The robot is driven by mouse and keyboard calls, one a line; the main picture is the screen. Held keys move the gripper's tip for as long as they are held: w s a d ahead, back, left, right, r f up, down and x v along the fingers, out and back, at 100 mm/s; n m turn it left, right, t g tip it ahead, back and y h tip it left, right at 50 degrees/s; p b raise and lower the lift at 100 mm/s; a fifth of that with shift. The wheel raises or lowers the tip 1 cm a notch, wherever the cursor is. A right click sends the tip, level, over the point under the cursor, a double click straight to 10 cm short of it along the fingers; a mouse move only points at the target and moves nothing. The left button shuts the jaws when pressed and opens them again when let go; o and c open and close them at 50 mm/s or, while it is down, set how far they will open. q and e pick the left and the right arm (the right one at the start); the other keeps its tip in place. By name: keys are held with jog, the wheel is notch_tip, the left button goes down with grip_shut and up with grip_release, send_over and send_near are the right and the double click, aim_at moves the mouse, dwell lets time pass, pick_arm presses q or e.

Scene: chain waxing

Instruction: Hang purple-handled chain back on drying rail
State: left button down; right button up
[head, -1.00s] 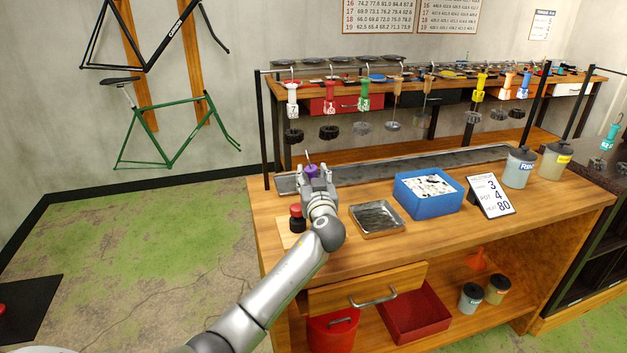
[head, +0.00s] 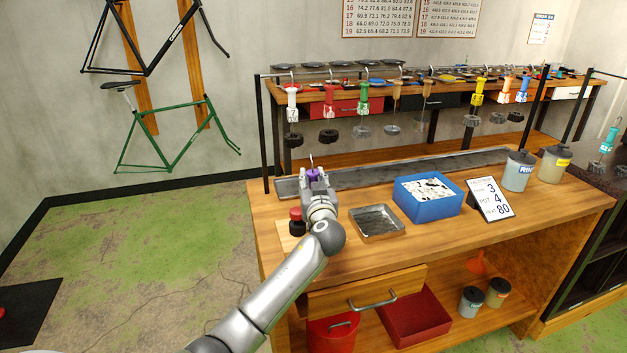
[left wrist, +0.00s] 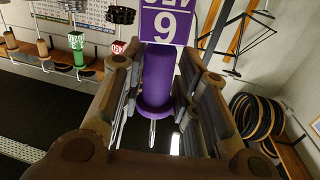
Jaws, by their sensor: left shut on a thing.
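My left gripper (head: 315,178) is shut on the purple handle (head: 314,173). It is over the left end of the workbench, below the rail. A thin metal hook sticks up above the handle. In the left wrist view the purple handle (left wrist: 157,80) sits between the fingers with a white-on-purple number tag above it. The rail's left end is near the white-and-red handle (head: 292,102). My right gripper is not in view.
A long grey drip tray (head: 400,173) lies under the rail. On the bench are a red-capped item (head: 296,222), a metal pan (head: 377,222), a blue bin (head: 428,207), a number card (head: 490,198) and two jars (head: 517,171). A black post (head: 264,135) supports the rail's left end.

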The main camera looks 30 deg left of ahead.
pick_arm(q)
jog(key=shift+w+r+p, duration=0.1)
jog(key=shift+r+p, duration=1.3)
jog(key=shift+r, duration=1.65)
jog(key=shift+r+p, duration=0.5)
jog(key=shift+r, duration=0.55)
